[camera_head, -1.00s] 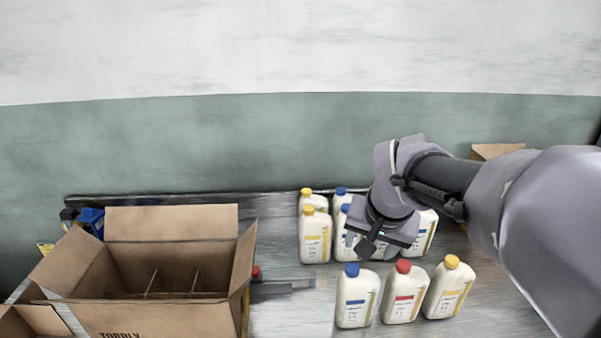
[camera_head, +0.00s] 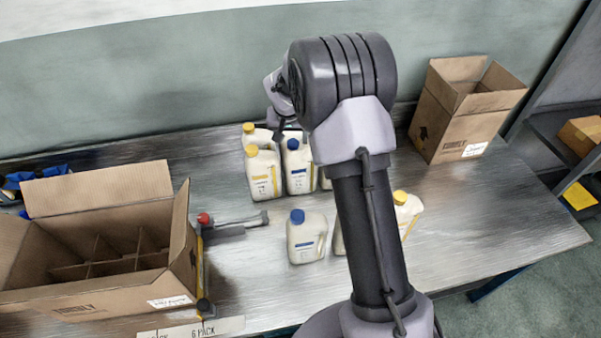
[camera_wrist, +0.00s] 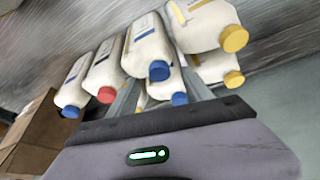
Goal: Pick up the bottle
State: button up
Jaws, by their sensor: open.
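Several white bottles with coloured caps stand in rows on the table. In the head view I see a yellow-capped bottle (camera_head: 263,177), a blue-capped bottle (camera_head: 299,172) beside it, a front blue-capped bottle (camera_head: 306,240) and a partly hidden yellow-capped bottle (camera_head: 408,212). My arm covers others. The wrist view shows a red-capped bottle (camera_wrist: 106,70), a blue-capped bottle (camera_wrist: 149,48) and a yellow-capped bottle (camera_wrist: 208,24). My gripper (camera_wrist: 160,88) is open at the back row, its fingers apart near blue-capped bottles. Contact cannot be told. It is mostly hidden in the head view.
An open cardboard box (camera_head: 95,290) with dividers stands on the left. A second open box (camera_head: 463,125) stands at the back right. A red-ended tool (camera_head: 236,227) lies between the left box and the bottles. The table's right part (camera_head: 500,215) is clear.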

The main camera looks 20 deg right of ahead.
aim_at(293, 142)
jog(key=x, duration=0.4)
jog(key=shift+w+d+f, duration=0.1)
jog(key=shift+w+d, duration=0.1)
jog(key=shift+w, duration=0.05)
jog(key=shift+s, duration=0.15)
grip_shut()
dwell(0.9)
